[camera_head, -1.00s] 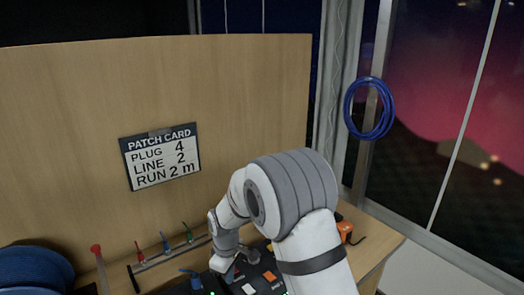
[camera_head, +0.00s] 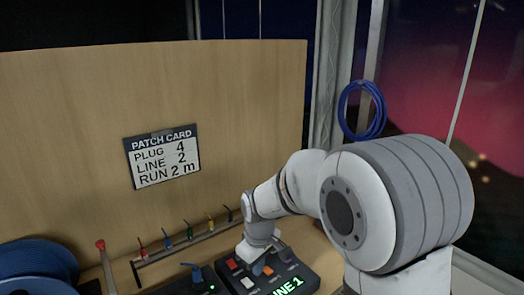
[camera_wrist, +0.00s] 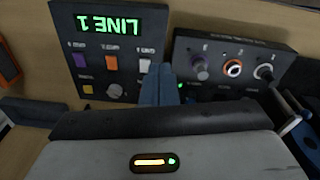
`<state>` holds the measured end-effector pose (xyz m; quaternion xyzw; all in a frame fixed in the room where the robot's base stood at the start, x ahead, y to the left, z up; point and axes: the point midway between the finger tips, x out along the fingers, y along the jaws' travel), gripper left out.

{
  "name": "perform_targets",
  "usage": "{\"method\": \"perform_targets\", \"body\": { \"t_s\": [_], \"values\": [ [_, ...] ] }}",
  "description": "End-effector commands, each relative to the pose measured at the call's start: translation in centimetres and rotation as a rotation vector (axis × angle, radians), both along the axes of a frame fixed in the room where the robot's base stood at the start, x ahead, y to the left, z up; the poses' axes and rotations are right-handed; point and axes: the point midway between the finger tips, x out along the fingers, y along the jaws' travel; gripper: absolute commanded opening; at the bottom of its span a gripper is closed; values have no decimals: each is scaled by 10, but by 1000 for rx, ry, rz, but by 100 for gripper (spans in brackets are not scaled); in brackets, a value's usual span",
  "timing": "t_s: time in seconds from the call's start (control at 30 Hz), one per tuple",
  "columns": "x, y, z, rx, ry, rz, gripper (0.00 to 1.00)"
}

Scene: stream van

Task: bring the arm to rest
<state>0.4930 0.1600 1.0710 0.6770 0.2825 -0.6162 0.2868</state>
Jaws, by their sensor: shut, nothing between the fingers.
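My gripper shows in the wrist view (camera_wrist: 160,85), its blue fingers together with nothing between them. It is over the bench, by the gap between two dark control boxes. The control box with knob and coloured switches (camera_wrist: 112,62) has a green display (camera_wrist: 110,25) that reads LINE 1, upside down in the wrist view. How far the fingers are from the boxes I cannot tell.
A second box (camera_wrist: 222,48) with round sockets sits beside the first. Behind stand a rack (camera_head: 185,247) of coloured plugs and a wooden panel with a patch card (camera_head: 162,158). Blue reels (camera_head: 35,262) are at left. A blue cable coil (camera_head: 350,125) hangs at right.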

Motion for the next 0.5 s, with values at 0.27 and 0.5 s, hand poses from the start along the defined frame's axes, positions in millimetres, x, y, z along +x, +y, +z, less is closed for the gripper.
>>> {"method": "perform_targets", "body": {
  "t_s": [0.27,0.5],
  "values": [
    [-65,-79,67,48,-81,-321,0],
    [-135,-130,92,90,-146,-594,0]
  ]
}}
